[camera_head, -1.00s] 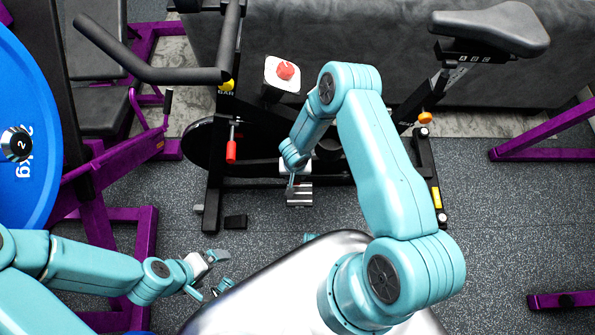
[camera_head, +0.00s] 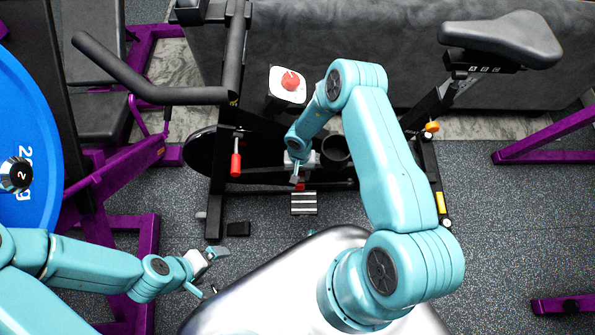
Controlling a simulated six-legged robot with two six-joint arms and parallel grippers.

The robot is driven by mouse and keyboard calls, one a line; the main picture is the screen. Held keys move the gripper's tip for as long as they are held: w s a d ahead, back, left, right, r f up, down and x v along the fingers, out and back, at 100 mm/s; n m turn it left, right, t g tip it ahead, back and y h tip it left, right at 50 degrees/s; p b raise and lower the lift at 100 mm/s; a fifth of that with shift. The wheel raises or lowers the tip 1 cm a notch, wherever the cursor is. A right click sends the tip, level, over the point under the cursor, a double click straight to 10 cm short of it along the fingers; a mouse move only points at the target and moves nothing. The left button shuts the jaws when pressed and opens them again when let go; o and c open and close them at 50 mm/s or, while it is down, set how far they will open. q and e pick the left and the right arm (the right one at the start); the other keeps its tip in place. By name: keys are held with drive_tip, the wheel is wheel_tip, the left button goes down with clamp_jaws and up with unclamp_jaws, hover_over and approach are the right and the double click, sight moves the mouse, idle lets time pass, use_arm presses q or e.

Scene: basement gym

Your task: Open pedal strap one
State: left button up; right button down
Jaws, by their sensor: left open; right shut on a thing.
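The exercise bike's pedal (camera_head: 304,203) is a small ribbed grey block low on the black frame. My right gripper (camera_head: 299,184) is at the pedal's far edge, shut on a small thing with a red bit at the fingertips. This seems to be the pedal strap (camera_head: 300,187), but the fingers hide most of it, and I cannot tell how far open it is. My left gripper (camera_head: 208,272) is open and empty, low on the left, apart from the bike.
The bike's handlebar (camera_head: 150,92) and saddle (camera_head: 502,40) stand above the pedal area. A red-handled lever (camera_head: 236,164) is left of the pedal. A blue weight plate (camera_head: 28,130) and purple rack frames (camera_head: 130,165) are at the left.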

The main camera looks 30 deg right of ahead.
drive_tip(key=shift+w+d+r, duration=0.15)
drive_tip(key=shift+w+d, duration=0.15)
drive_tip(key=shift+w, duration=0.25)
drive_tip(key=c, duration=1)
unclamp_jaws()
drive_tip(key=o, duration=0.4)
drive_tip(key=shift+s, duration=0.1)
drive_tip(key=shift+c, duration=0.2)
wheel_tip(320, 180, up, 7)
drive_tip(key=p, duration=0.1)
drive_tip(key=shift+w+d+r, duration=0.15)
drive_tip(key=shift+w+d, duration=0.1)
drive_tip(key=shift+w, duration=0.1)
